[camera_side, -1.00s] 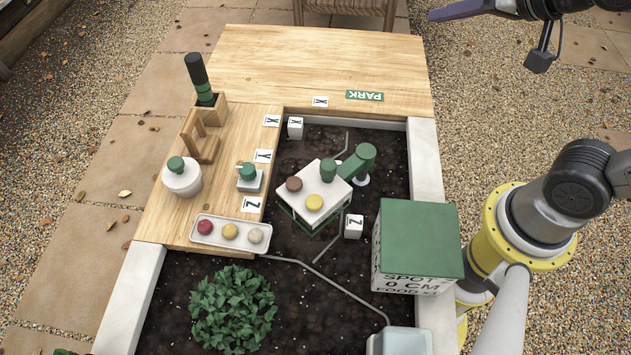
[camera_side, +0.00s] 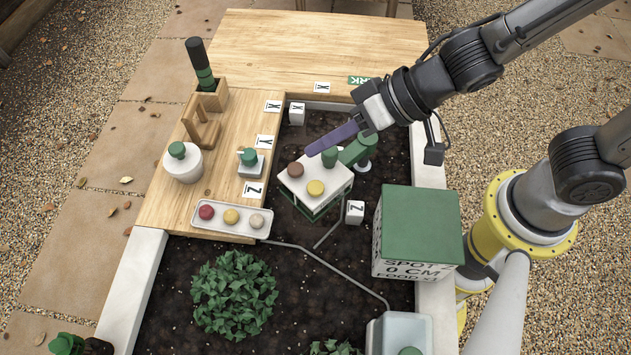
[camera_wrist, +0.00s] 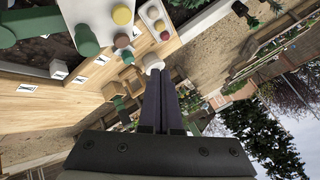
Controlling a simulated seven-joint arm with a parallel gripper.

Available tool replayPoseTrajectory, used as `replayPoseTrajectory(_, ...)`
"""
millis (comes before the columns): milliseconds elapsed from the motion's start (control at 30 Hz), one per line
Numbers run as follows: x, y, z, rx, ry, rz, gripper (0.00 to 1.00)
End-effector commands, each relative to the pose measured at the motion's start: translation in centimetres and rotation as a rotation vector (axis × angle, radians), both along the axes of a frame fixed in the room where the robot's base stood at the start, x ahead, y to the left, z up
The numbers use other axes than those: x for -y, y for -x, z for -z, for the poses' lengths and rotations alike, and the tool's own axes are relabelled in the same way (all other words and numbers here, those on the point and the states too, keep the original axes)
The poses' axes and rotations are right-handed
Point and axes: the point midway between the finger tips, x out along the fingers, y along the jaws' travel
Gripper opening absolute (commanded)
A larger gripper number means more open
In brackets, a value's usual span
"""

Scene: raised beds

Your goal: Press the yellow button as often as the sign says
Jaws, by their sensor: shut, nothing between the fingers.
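A yellow round button (camera_side: 315,188) sits on the white top of a green-sided box (camera_side: 326,182), beside a brown round knob (camera_side: 295,169) and a green one (camera_side: 330,157). The yellow button also shows in the wrist view (camera_wrist: 122,15). A second yellow round piece (camera_side: 231,217) lies in a white tray (camera_side: 264,231) between a red and a pale one. My gripper (camera_side: 309,152), with purple fingers, is shut and empty; in the side view its tips appear just behind the green knob, height unclear. I cannot read a press count on any sign.
A green-topped block (camera_side: 420,228) with "SPOT 0 CM" lettering stands right of the box. A green tap-like pipe (camera_side: 357,150) adjoins the box. A white jar (camera_side: 184,165) and a leafy plant (camera_side: 235,292) stand left.

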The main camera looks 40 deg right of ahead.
Motion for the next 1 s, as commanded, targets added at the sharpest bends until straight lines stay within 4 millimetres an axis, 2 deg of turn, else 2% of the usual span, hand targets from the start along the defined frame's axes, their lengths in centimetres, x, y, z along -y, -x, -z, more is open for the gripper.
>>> replayPoseTrajectory(267,0.0,0.0,0.0,0.001,-0.001,0.002,0.0)
replayPoseTrajectory(467,0.0,0.0,0.7,0.0,0.0,0.002,0.0)
replayPoseTrajectory(1000,0.1,0.0,7.1,-0.002,0.001,0.002,0.0)
